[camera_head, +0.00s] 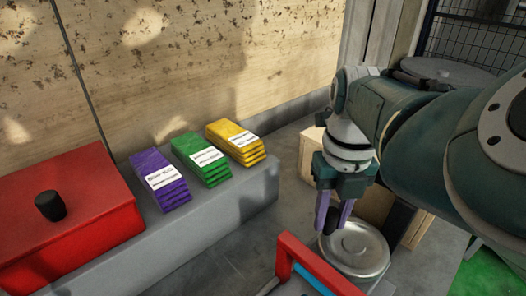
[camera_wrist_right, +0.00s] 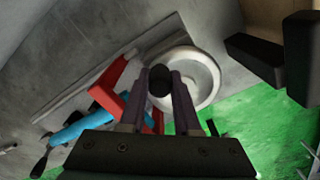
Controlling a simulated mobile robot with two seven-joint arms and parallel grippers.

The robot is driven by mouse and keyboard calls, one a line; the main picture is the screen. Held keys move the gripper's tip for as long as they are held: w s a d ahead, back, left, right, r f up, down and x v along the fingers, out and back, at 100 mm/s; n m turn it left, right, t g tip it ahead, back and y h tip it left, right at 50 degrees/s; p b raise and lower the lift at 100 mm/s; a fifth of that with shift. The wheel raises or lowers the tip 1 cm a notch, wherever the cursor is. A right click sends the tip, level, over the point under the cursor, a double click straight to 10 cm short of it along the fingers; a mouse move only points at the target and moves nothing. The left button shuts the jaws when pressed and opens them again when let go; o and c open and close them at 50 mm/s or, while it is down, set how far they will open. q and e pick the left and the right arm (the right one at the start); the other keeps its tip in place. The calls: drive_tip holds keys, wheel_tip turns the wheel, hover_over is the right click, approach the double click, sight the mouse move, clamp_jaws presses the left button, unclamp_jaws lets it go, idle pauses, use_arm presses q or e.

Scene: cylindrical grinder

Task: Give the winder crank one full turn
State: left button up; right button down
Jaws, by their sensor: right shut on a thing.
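My right gripper (camera_head: 333,222) points down at the right of the head view, its purple fingers shut on a dark knob, the crank handle. In the right wrist view the round black knob (camera_wrist_right: 160,82) sits between the fingertips of the right gripper (camera_wrist_right: 163,100). The winder's red frame (camera_head: 312,266) with a blue roll (camera_head: 305,279) shows at the bottom of the head view, partly cut off. The red frame (camera_wrist_right: 108,92) and blue roll (camera_wrist_right: 82,130) also show in the wrist view. The crank's arm is mostly hidden. My left gripper is not in view.
A round pale metal disc (camera_head: 358,250) lies below and beside the right gripper. Purple (camera_head: 160,180), green (camera_head: 201,158) and yellow (camera_head: 236,143) stacks stand on a grey ledge (camera_head: 250,192). A red box (camera_head: 75,215) with a black knob is at the left. A tan box (camera_head: 370,200) stands behind the gripper.

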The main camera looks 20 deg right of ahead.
drive_tip(key=shift+w+d+m+b, duration=0.1)
drive_tip(key=shift+m+b, duration=0.2)
drive_tip(key=shift+m, duration=0.1)
drive_tip(key=c, duration=0.6)
unclamp_jaws()
drive_tip(key=shift+r, duration=0.1)
drive_tip(key=shift+r+p, duration=0.6)
drive_tip(key=shift+p, duration=0.05)
wheel_tip(320, 180, up, 9)
drive_tip(key=p, duration=0.8)
drive_tip(key=shift+f, duration=0.15)
